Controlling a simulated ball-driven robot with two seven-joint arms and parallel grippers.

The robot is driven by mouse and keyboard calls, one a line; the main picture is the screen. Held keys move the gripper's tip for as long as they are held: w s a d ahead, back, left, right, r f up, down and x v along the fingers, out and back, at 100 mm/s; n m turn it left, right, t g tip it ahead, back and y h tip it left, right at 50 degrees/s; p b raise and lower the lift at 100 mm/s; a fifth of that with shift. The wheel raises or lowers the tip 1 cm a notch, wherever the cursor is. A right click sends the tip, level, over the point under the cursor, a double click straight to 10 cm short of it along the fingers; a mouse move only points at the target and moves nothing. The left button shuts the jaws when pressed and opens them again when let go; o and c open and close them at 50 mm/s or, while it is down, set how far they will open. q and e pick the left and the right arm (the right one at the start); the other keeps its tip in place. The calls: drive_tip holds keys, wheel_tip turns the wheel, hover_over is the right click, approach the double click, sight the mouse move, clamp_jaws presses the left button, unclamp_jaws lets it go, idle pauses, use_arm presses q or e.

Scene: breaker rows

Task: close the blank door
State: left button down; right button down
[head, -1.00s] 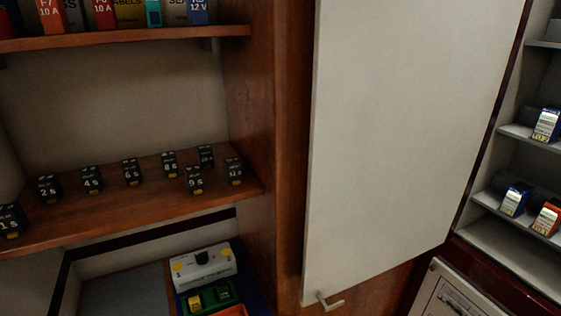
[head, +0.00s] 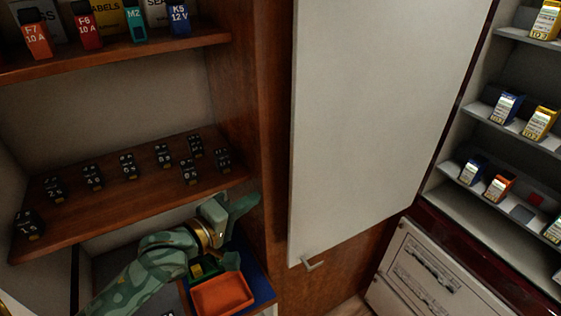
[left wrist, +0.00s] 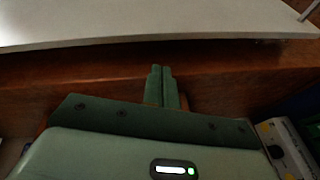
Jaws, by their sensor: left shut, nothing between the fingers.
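The blank door (head: 375,110) is a plain off-white panel right of centre in the head view, with a small metal handle (head: 313,264) at its lower left corner. Its left edge stands in front of the brown wooden frame, so it looks ajar; how far I cannot tell. In the left wrist view the door's edge (left wrist: 120,42) crosses the top, with a dark gap below it. My left gripper (head: 248,203) is green, left of the door and apart from it. Its fingers (left wrist: 161,85) are shut and empty, pointing toward the wood beside the door. My right gripper is not in view.
Left are wooden shelves (head: 130,195) with several black blocks and labelled boxes. An orange tray (head: 222,293) lies below my left gripper. Right of the door, grey shelves (head: 490,150) hold blue, yellow and orange blocks, above a white panel (head: 420,275).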

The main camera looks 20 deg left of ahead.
use_arm(q)
drive_tip(key=w+d, duration=0.1)
drive_tip(key=w, duration=0.2)
drive_tip(key=w+d+r+n, duration=0.1)
drive_tip(key=w, duration=0.2)
drive_tip(key=w+d+r+n+t+h+p, duration=0.1)
drive_tip(key=w, duration=0.3)
drive_tip(key=shift+d+r, duration=0.1)
drive_tip(key=shift+r, duration=0.15)
